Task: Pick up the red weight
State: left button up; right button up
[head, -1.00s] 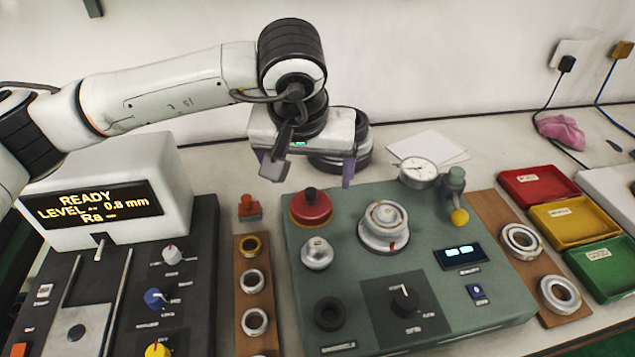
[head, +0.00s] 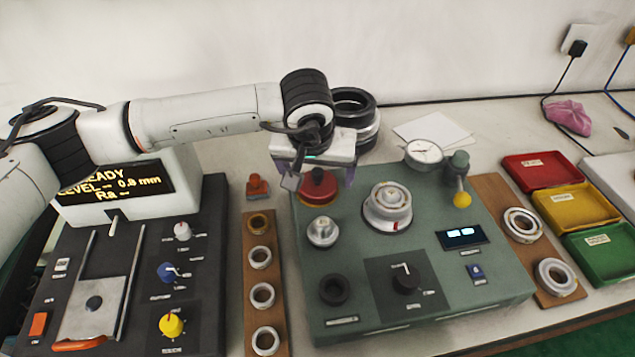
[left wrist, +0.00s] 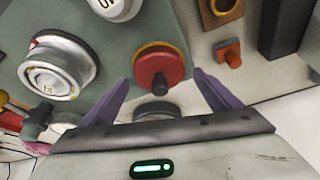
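The red weight (head: 318,188) is a round red disc with a dark knob, on the back left corner of the green machine (head: 420,215). My left gripper (head: 320,184) is open just above and behind it in the head view and partly hides it. In the left wrist view the red weight (left wrist: 160,68) lies beyond and between the two spread purple fingers (left wrist: 158,90), apart from both. The knob points towards the gripper. My right gripper is in neither view.
A silver weight (head: 322,232) stands in front of the red one, and a silver bearing stack (head: 388,207) to its right. An orange-red stamp-like piece (head: 257,186) stands to the left. Black rings (head: 352,108) are stacked behind the gripper. A dial gauge (head: 423,153) stands at the back right.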

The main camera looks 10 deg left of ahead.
pick_arm(q)
jog(key=c, duration=1.6)
jog(key=shift+r, duration=0.15)
jog(key=shift+w+r, duration=0.1)
jog(key=shift+r, duration=0.05)
jog(key=shift+r, duration=0.3)
notch_tip(320, 180, up, 8)
jog(key=shift+r+b, duration=0.2)
jog(key=shift+b, duration=0.3)
jog(key=shift+r, duration=0.7)
notch_tip(320, 180, up, 6)
jog(key=p, duration=0.4)
send_over(318, 170)
jog(key=shift+r, duration=0.15)
jog(key=shift+a, duration=0.1)
